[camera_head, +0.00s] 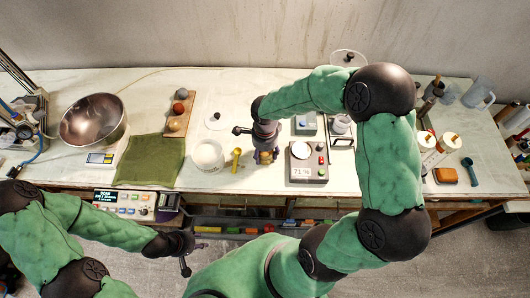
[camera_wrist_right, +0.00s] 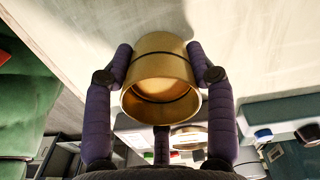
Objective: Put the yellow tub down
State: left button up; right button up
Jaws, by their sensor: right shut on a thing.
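The yellow tub (camera_wrist_right: 160,75), brass-coloured with a dark band, sits between the fingers of my right gripper (camera_wrist_right: 160,77) in the right wrist view. The fingers are shut on its sides, and its round open end faces the camera. In the head view my right gripper (camera_head: 266,148) is over the front half of the white worktop (camera_head: 215,180), and the tub (camera_head: 265,157) is mostly hidden by it. I cannot tell whether the tub touches the worktop. My left gripper (camera_head: 194,257) is in front of the bench, fingers spread and empty.
A white bowl (camera_head: 208,155) and a yellow spoon (camera_head: 236,160) are left of my right gripper. A scale (camera_head: 308,172) reading 71 is close on its right. A green cloth (camera_head: 150,160) and a metal bowl (camera_head: 93,120) lie further left. Bare worktop shows before the gripper.

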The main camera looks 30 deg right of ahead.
jog(key=shift+f, duration=0.1)
jog(key=o, duration=1.4)
jog(key=shift+r, duration=0.3)
notch_tip(320, 180, up, 12)
jog(key=p, duration=0.2)
jog(key=shift+f, duration=0.1)
